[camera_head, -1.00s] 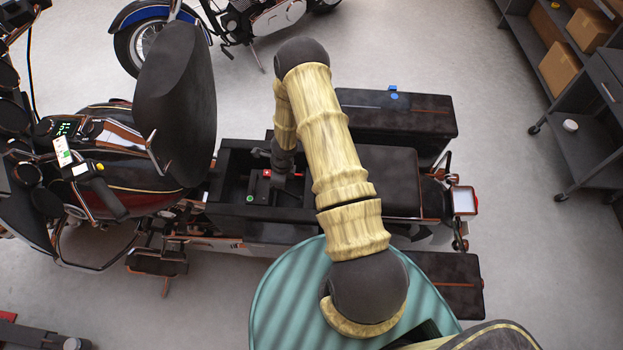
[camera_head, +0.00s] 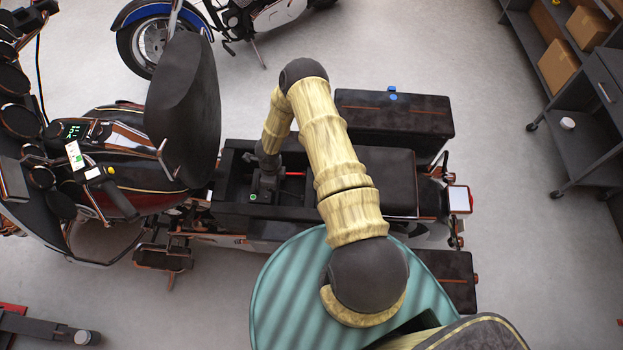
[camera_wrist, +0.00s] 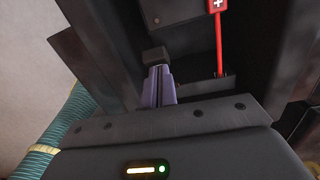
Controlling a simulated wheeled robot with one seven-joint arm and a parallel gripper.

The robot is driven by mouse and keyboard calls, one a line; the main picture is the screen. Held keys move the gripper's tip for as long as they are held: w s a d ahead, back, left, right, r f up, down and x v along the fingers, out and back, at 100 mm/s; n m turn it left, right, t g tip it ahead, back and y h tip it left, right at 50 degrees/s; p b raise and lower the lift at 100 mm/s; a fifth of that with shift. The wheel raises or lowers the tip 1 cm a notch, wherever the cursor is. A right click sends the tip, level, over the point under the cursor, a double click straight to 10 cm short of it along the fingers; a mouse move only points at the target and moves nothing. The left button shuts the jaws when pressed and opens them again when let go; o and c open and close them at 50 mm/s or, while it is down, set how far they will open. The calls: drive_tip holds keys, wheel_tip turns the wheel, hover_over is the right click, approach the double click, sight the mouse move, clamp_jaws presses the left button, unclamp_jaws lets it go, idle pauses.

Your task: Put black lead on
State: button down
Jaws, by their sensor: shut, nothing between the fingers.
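The motorcycle's open compartment (camera_head: 232,205) lies under my arm in the head view. My gripper (camera_head: 266,188) is down inside it. In the wrist view the narrow purple-grey fingers of my gripper (camera_wrist: 160,78) are together, with nothing seen between them. A small dark block (camera_wrist: 155,54) is just beyond the fingertips; I cannot tell whether it is the black lead's end or whether they touch. A red lead (camera_wrist: 218,45) runs to a red piece with a white plus (camera_wrist: 217,4); the red lead also shows in the head view (camera_head: 294,174). My gripper hides part of the compartment.
The compartment's dark walls stand close around my gripper. The upright seat (camera_head: 184,105) is at left, the rear seat (camera_head: 385,180) at right. A side case (camera_head: 395,113) lies behind. A shelf unit (camera_head: 585,150) stands at far right.

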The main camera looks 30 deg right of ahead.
drive_tip(key=shift+w+a+f, duration=0.1)
drive_tip(key=shift+a+f, duration=0.05)
drive_tip(key=shift+f, duration=0.25)
drive_tip(key=a+f+b, duration=0.1)
drive_tip(key=f+b, duration=0.1)
drive_tip(key=b, duration=0.1)
drive_tip(key=w+a+f+g+h+b, duration=0.1)
drive_tip(key=f+b, duration=0.1)
drive_tip(key=w+a+f+h+b, duration=0.1)
drive_tip(key=a+f+b, duration=0.1)
drive_tip(key=b, duration=0.1)
drive_tip(key=shift+w+b, duration=0.25)
drive_tip(key=shift+b, duration=0.1)
drive_tip(key=shift+w+f+g+h+b, duration=0.15)
drive_tip(key=shift+f+g+h+b, duration=0.15)
drive_tip(key=shift+b, duration=0.25)
drive_tip(key=f+b, duration=0.1)
drive_tip(key=b, duration=0.1)
drive_tip(key=f+b, duration=0.1)
drive_tip(key=shift+w+a+f, duration=0.25)
drive_tip(key=shift+w+f, duration=0.05)
drive_tip(key=shift+w, duration=0.1)
drive_tip(key=shift+f, duration=0.1)
drive_tip(key=shift+f, duration=0.1)
drive_tip(key=shift+s, duration=0.1)
